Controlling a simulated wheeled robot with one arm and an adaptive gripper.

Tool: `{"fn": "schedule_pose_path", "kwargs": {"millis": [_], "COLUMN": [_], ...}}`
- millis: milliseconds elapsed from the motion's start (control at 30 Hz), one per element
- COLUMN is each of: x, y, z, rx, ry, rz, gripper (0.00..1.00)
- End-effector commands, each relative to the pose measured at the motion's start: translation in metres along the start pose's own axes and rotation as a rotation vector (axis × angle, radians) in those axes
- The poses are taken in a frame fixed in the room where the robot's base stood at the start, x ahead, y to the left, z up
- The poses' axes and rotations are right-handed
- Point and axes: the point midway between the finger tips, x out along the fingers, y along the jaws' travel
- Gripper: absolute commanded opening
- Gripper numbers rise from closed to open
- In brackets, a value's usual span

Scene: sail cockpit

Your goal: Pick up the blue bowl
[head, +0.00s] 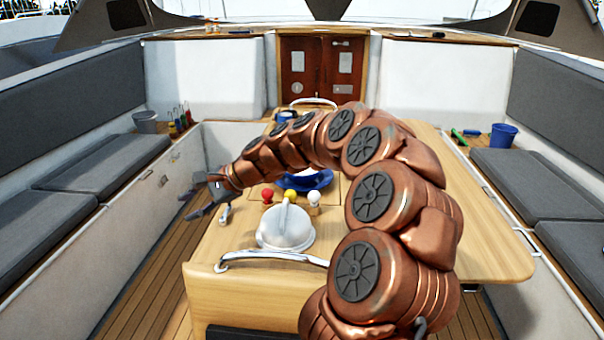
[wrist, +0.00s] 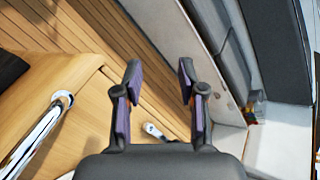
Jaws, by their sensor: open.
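A blue dish (head: 318,184), which looks like the blue bowl, sits on the wooden table (head: 400,262) behind my arm in the head view. My arm hides part of it, and something pale shows at its middle. My gripper (head: 187,204) is open and empty, out past the table's left edge, to the left of the blue dish and apart from it. In the wrist view my open gripper (wrist: 160,72) has its fingers spread over the deck and the side of the bench. The blue dish does not show in the wrist view.
A white domed object (head: 285,230) and red (head: 267,195), yellow (head: 291,195) and white (head: 314,197) knobs stand near the dish. A small whitish item (head: 225,213) lies by the left edge. A metal rail (head: 270,257) crosses the front. A blue bucket (head: 503,136) stands right.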

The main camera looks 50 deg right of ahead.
Motion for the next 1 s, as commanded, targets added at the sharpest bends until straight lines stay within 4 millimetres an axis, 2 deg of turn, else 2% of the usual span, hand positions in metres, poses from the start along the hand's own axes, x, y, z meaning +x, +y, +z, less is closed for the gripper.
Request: {"fn": "schedule_pose_path", "kwargs": {"millis": [33, 100, 233, 300, 400, 500, 600, 700, 1000], "x": [-0.012, -0.03, -0.072, -0.096, -0.13, -0.155, -0.172, -0.177, -0.159], "y": [-0.015, -0.031, -0.045, -0.042, -0.034, -0.021, -0.014, -0.011, -0.02], "z": [-0.034, -0.077, -0.165, -0.21, -0.263, -0.3, -0.322, -0.332, -0.343], "rx": [0.094, 0.223, 0.457, 0.575, 0.708, 0.807, 0.861, 0.885, 0.888], "ry": [0.025, 0.052, 0.11, 0.141, 0.179, 0.206, 0.224, 0.233, 0.232], "rz": [-0.067, -0.16, -0.333, -0.417, -0.524, -0.599, -0.647, -0.667, -0.667], "gripper": [0.4, 0.4, 0.4, 0.4, 0.4, 0.4, 0.4, 0.4, 0.4]}}
